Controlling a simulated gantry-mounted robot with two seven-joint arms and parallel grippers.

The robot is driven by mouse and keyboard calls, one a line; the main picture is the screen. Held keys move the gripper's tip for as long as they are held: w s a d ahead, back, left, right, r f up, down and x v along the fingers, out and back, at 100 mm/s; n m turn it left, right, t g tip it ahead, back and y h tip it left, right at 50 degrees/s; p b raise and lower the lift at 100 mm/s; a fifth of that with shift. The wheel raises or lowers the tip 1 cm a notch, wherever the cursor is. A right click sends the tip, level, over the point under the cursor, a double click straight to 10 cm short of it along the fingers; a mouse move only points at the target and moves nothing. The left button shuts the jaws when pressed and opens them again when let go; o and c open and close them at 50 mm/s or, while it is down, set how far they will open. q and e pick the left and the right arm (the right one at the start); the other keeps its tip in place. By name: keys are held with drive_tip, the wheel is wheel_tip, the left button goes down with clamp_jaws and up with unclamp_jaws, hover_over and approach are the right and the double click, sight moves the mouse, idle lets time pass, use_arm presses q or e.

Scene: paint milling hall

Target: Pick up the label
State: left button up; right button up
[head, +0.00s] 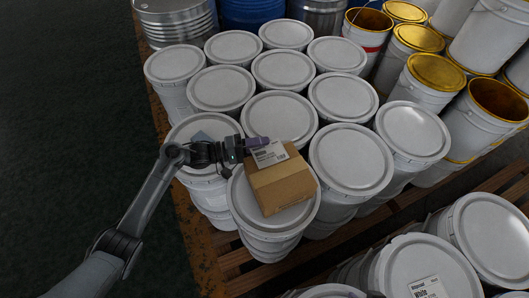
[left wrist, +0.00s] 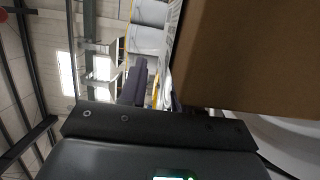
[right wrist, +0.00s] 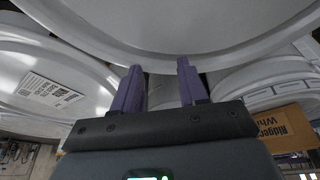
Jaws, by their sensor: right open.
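A white printed label (head: 268,153) lies at the far edge of a brown cardboard box (head: 283,187), which sits on a white pail lid. My left gripper (head: 257,144) is at that edge, its purple finger close against the label. In the left wrist view, the left gripper's fingers (left wrist: 156,92) stand apart, one partly hidden behind the label edge (left wrist: 170,62) and the box (left wrist: 245,55). Whether the label touches a finger is unclear. In the right wrist view, my right gripper (right wrist: 160,85) is open and empty among grey-white pails.
White lidded pails (head: 282,119) stand packed on a wooden pallet (head: 232,262). Gold-rimmed open pails (head: 497,100) stand at the right. More pails (head: 425,268) at lower right carry printed labels. The dark floor (head: 70,120) at left is clear.

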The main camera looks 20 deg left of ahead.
use_arm(q)
drive_tip(key=shift+d, duration=0.15)
use_arm(e)
drive_tip(key=shift+f, duration=0.1)
use_arm(q)
drive_tip(key=shift+c, duration=0.3)
clamp_jaws()
